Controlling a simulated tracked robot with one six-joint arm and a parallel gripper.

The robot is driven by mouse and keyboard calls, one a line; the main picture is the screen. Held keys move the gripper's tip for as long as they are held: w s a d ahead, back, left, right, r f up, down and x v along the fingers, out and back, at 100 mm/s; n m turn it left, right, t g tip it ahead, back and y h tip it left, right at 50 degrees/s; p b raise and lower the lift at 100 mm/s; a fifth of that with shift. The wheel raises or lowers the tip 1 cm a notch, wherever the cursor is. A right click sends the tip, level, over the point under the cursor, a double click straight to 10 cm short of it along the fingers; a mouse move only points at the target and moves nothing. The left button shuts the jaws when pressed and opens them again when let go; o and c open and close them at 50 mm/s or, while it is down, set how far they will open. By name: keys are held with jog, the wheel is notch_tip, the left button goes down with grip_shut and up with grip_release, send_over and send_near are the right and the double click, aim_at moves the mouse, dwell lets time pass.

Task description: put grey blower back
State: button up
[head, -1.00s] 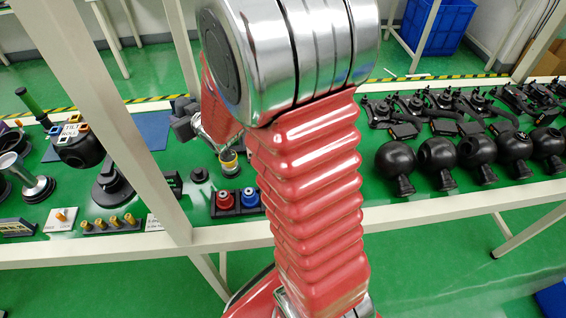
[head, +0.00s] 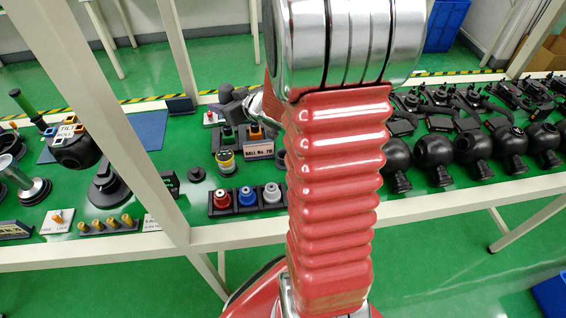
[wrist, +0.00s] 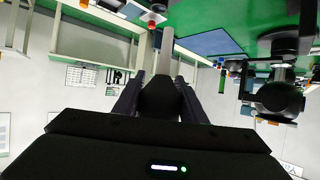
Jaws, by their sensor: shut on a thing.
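My gripper (head: 232,104) is at the end of my red arm, above the far part of the green bench in the head view. In the wrist view my gripper (wrist: 160,92) is shut on a dark rounded body with a straight grey nozzle (wrist: 164,55), which looks like the grey blower. The nozzle points away from the wrist. In the head view the blower cannot be told apart from the dark fingers. A black rack (head: 235,209) near the bench's front edge holds a red, a blue and a grey round piece (head: 271,193) in a row.
Several black balls (head: 470,150) line the right side. A white frame post (head: 125,140) crosses the left part of the view. Small parts crowd the bench's left side.

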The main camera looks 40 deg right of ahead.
jog(key=s+d+f+n+y, duration=0.1)
jog(key=s+d+f, duration=0.1)
jog(key=s+d, duration=0.6)
jog(key=s, duration=0.5)
jog(key=shift+s+f+n+y, duration=0.15)
jog(key=shift+f+n+y, duration=0.15)
jog(key=shift+y, duration=0.1)
send_over(271, 143)
jog(key=s, duration=0.2)
jog(key=shift+w+d+f, duration=0.1)
jog(key=shift+d+f, duration=0.05)
jog(key=shift+f, duration=2.7)
jog(key=shift+f, duration=2.05)
jog(key=shift+f, duration=0.2)
